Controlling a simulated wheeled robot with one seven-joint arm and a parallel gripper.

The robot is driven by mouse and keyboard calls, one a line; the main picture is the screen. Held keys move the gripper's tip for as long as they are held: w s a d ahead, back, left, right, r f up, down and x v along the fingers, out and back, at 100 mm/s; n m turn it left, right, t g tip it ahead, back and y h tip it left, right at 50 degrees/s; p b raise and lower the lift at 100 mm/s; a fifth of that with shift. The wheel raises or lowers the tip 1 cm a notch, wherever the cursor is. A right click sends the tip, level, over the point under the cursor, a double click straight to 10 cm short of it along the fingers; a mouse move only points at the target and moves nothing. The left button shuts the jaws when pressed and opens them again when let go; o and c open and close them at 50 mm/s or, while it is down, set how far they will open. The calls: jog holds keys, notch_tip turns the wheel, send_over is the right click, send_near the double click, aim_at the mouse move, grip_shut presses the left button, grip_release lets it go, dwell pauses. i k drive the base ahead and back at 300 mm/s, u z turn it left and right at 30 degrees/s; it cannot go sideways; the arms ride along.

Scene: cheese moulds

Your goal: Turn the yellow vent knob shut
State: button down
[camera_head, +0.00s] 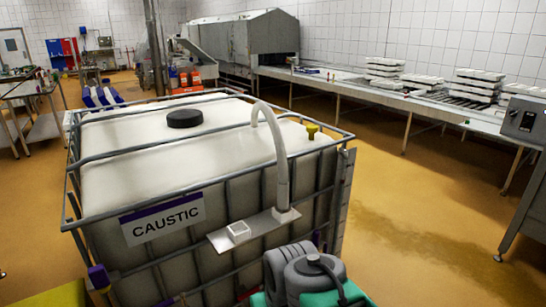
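The yellow vent knob (312,130) stands upright on top of a white caustic tank (215,145), near its right rear corner. The knob is small in the picture, so I cannot tell how far it is turned. The tank sits in a grey metal cage and carries a "CAUSTIC" label on its front. Grey rounded parts with teal, which look like my own folded arm, show at the bottom centre, in front of the tank. My gripper is not in view, and nothing touches the knob.
A curved white pipe (277,150) rises from a bracket (250,231) on the tank's front, left of the knob. A black cap (185,118) sits on the tank top. A conveyor (400,92) with stacked white moulds runs behind. The yellow floor (430,210) at right is open.

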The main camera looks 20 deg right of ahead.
aim_at(312, 129)
jog(key=k, duration=0.55)
jog(key=z, duration=0.95)
jog(key=i, duration=0.7)
jog(key=z, duration=0.5)
jog(key=i, duration=0.85)
jog(key=u, duration=0.4)
